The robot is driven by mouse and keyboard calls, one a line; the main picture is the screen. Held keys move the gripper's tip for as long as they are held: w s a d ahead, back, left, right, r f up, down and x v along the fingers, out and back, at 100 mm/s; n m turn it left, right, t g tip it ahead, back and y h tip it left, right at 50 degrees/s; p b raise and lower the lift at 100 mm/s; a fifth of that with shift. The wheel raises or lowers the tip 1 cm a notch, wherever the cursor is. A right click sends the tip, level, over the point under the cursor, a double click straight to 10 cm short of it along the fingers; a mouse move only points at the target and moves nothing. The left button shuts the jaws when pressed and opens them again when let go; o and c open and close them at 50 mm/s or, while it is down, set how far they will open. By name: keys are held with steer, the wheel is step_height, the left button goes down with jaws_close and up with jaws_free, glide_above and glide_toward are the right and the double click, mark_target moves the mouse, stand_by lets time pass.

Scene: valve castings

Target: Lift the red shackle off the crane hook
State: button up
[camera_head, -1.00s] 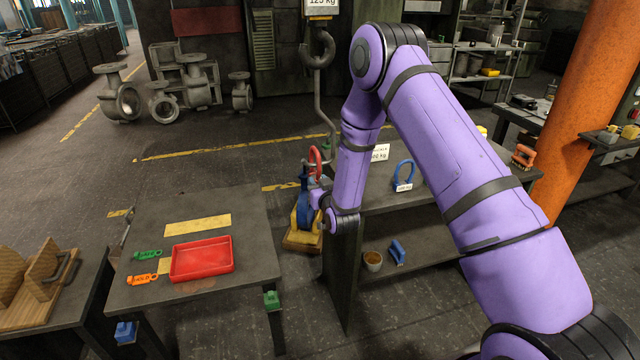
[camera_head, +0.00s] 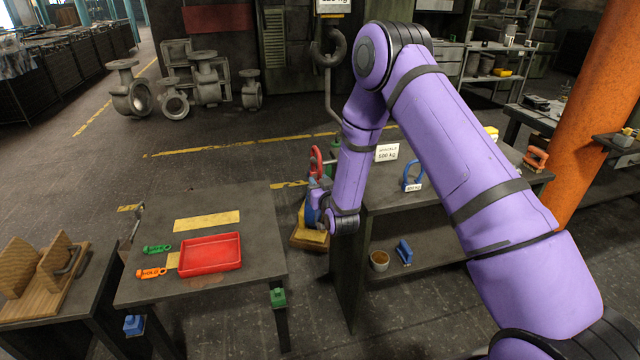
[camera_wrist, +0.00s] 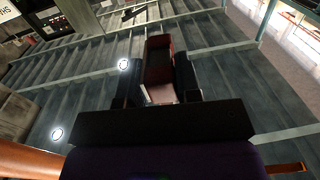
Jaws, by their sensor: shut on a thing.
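The red shackle (camera_head: 315,160) shows left of my forearm in the head view, above a blue body (camera_head: 311,203) over a yellow and wooden base. In the wrist view the two black fingers of my gripper (camera_wrist: 160,88) are shut on a dark red piece (camera_wrist: 158,65), which looks like part of the shackle. A dark crane hook (camera_head: 328,48) hangs under a weight sign at the top, clearly above the shackle. A bent rod runs down from it behind my arm. My wrist hides the grip in the head view, and I cannot tell whether the shackle touches anything else.
A blue shackle (camera_head: 411,177) and a white card (camera_head: 388,152) stand on the table right of my forearm. A red tray (camera_head: 210,268) and green and orange tags lie on the left table (camera_head: 255,222). Grey valve castings (camera_head: 205,80) stand behind on open floor.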

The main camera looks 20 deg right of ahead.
steer(key=shift+s+a, duration=0.1)
steer(key=shift+a, duration=1.3)
steer(key=shift+a, duration=0.1)
steer(key=shift+s+a, duration=0.15)
steer(key=shift+a, duration=1.2)
steer(key=shift+s+a, duration=0.1)
steer(key=shift+a, duration=1.4)
